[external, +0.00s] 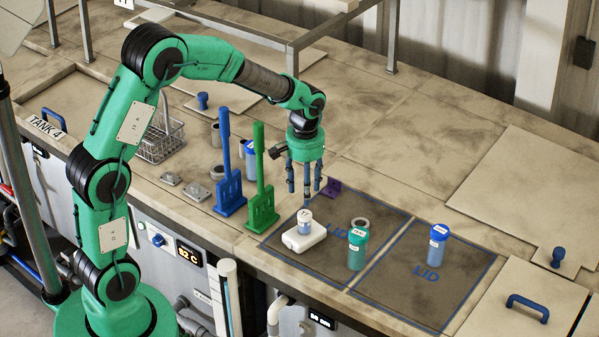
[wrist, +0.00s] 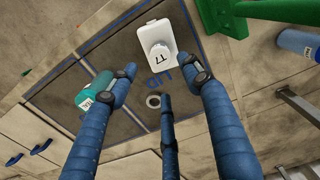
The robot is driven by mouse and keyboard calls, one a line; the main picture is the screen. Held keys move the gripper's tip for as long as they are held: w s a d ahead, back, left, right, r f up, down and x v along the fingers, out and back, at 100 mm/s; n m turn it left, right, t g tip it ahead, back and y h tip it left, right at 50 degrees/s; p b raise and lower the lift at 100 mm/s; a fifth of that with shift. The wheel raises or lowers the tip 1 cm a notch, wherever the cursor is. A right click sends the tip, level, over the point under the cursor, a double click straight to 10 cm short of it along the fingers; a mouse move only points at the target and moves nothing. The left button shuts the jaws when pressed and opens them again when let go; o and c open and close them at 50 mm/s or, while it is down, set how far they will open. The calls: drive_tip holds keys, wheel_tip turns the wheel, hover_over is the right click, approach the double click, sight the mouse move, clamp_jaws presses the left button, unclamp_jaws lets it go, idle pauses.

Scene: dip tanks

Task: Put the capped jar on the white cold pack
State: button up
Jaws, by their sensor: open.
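The white cold pack (external: 311,241) lies on the left dark lid mat. A small pale capped jar (external: 305,222) stands upright on it. In the wrist view the jar's white cap (wrist: 160,54), marked T7, shows over the white cold pack (wrist: 169,16), towards its lower end. My gripper (external: 304,196) is above and behind the jar, its fingers pointing down, open and empty. In the wrist view my gripper (wrist: 163,85) has its fingers spread, with clear space between them and the jar.
A blue-capped jar (external: 438,245) stands on the right mat. A purple bracket (external: 331,188) is behind. The counter at right is mostly clear.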

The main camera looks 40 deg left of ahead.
drive_tip(key=shift+r, duration=1.15)
drive_tip(key=s+a+r+m+t, duration=0.1)
drive_tip(key=s+a+r, duration=0.3)
drive_tip(key=s+r, duration=0.35)
drive_tip(key=s+a+r+t, duration=0.2)
drive_tip(key=s+a+r, duration=0.2)
drive_tip(key=s+r, duration=0.3)
drive_tip(key=s+a+r+t, duration=0.1)
drive_tip(key=s+a+r, duration=0.1)
drive_tip(key=s, duration=0.6)
drive_tip(key=s+a+r+m+t, duration=0.1)
drive_tip(key=s+a+r, duration=0.2)
drive_tip(key=s, duration=0.6)
drive_tip(key=shift+r+m+t, duration=0.2)
drive_tip(key=shift+m+t, duration=0.1)
